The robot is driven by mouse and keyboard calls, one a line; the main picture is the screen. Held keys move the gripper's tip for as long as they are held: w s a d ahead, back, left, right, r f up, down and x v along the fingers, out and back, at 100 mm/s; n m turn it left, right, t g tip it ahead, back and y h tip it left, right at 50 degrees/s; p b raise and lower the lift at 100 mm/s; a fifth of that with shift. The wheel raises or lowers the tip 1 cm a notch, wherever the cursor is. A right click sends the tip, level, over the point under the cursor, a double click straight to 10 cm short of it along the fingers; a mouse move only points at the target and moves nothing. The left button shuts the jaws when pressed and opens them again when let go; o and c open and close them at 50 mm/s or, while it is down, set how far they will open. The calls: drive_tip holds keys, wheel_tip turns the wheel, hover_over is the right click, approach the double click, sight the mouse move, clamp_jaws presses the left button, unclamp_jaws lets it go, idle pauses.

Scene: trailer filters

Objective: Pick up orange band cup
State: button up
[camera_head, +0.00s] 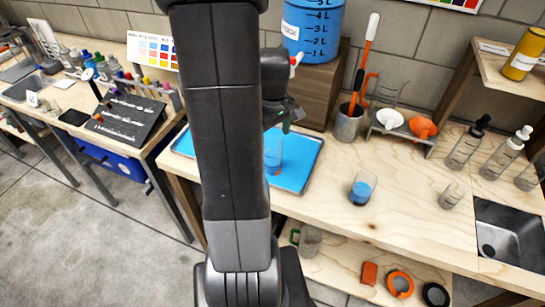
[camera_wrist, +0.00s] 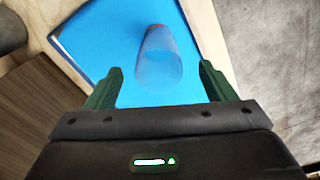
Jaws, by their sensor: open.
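A clear cup (camera_head: 273,158) stands on the blue tray (camera_head: 300,175) in the head view, partly beside my arm. In the wrist view the same cup (camera_wrist: 158,65) shows between and beyond my two green fingers, with a thin orange-red band at its far end. My gripper (camera_wrist: 160,72) is open and empty, the fingers apart on either side of the cup in the picture. In the head view my gripper (camera_head: 286,122) is above the tray and the cup. No contact with the cup is visible.
A cup with blue liquid (camera_head: 361,190) stands right of the tray. A wooden box (camera_head: 312,92) bearing a blue container (camera_head: 312,30) stands behind it. A metal holder (camera_head: 348,124) with an orange-handled tool is at the back.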

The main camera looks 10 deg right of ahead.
sight(273, 156)
drive_tip(key=shift+w+f+p, duration=0.15)
drive_tip(key=shift+w+f, duration=0.05)
drive_tip(key=shift+f, duration=1.15)
drive_tip(key=shift+w+f+p, duration=0.15)
drive_tip(key=shift+f, duration=1.15)
drive_tip(key=c, duration=1.4)
